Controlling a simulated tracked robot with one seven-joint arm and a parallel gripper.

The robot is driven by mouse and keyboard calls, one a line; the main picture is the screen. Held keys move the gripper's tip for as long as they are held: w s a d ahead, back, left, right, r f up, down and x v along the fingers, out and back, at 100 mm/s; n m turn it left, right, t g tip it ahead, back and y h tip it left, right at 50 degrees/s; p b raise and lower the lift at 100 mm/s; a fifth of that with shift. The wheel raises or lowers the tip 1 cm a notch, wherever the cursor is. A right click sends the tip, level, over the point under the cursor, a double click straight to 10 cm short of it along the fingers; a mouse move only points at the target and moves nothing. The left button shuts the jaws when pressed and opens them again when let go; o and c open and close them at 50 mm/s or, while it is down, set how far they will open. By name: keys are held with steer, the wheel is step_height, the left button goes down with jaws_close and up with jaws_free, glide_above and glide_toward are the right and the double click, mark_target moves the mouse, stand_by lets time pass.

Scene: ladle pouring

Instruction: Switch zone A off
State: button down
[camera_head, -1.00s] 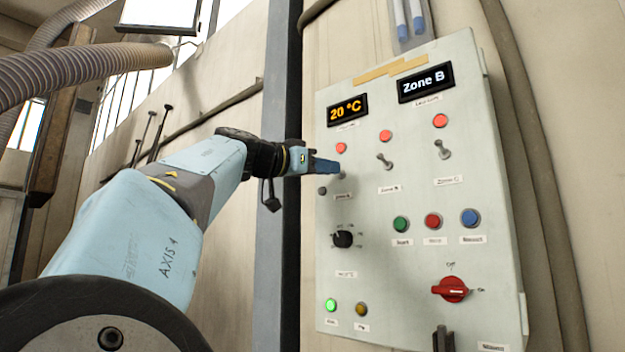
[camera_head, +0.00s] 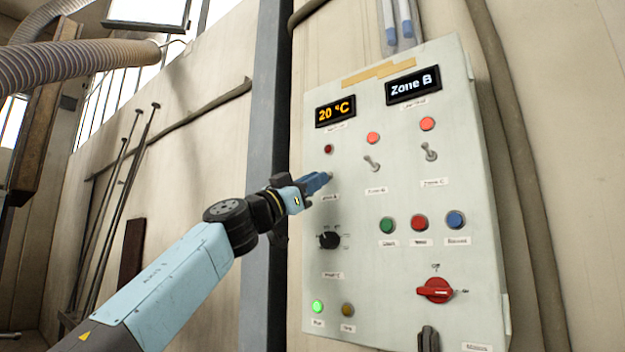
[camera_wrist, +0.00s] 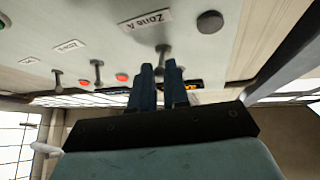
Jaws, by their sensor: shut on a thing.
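The control panel (camera_head: 365,275) is pale grey-green and fixed to the wall. My gripper (camera_head: 327,177) is at its upper left, with its blue fingers closed around the Zone A toggle switch (camera_wrist: 163,49). In the wrist view, the switch's lever goes between the fingertips (camera_wrist: 161,68), beside the "Zone A" label (camera_wrist: 146,18). The fingers mostly hide the lever in the head view. The lamp (camera_head: 328,149) above it is dark red and looks unlit. The lamps over the Zone B switch (camera_head: 371,162) and the Zone C switch (camera_head: 429,152) are bright red.
Displays read "20 °C" (camera_head: 335,111) and "Zone B" (camera_head: 413,86). Below are a black knob (camera_head: 329,240), green, red and blue buttons (camera_head: 419,223), and a red rotary switch (camera_head: 435,290). A lit green lamp (camera_head: 318,306) is at lower left. Conduits run beside the panel.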

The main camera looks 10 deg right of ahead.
steer(key=shift+w+f+h, duration=0.1)
steer(key=shift+f+h, duration=0.15)
steer(key=shift+h, duration=0.15)
steer(key=shift+f+m, duration=0.1)
steer(key=shift+m, duration=0.2)
steer(key=c, duration=1.1)
jaws_free()
steer(key=v, duration=1.4)
steer(key=shift+d+f, duration=0.15)
steer(key=shift+w, duration=0.2)
